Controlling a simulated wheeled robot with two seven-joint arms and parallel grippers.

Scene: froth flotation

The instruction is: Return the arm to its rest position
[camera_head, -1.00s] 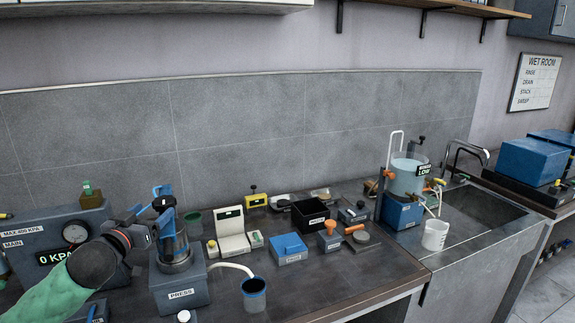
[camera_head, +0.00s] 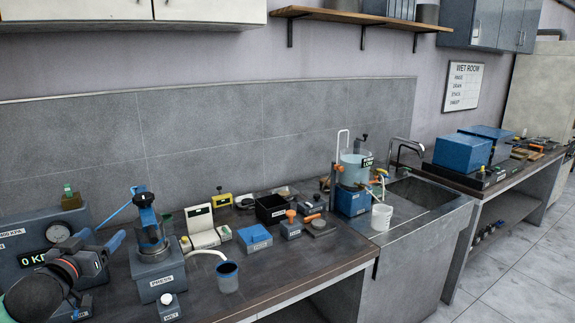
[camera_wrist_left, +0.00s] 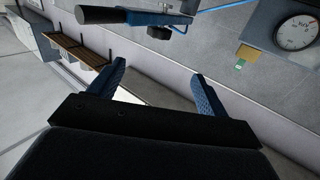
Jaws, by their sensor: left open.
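My left gripper (camera_head: 112,246) comes in from the lower left of the head view, in front of the gauge box and left of the press. In the left wrist view its two blue fingers (camera_wrist_left: 160,88) stand wide apart with nothing between them. The press (camera_head: 157,272), a grey block with a clear cylinder and a blue lever on top, stands just right of the gripper. The gripper looks apart from it. My right gripper is in neither view.
The gauge box (camera_head: 38,226) stands at the far left. A blue cup (camera_head: 228,278), a white balance (camera_head: 201,226), a black bin (camera_head: 270,209) and a blue box (camera_head: 254,238) share the bench. The flotation cell (camera_head: 355,170) and a white beaker (camera_head: 381,217) stand by the sink (camera_head: 428,192).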

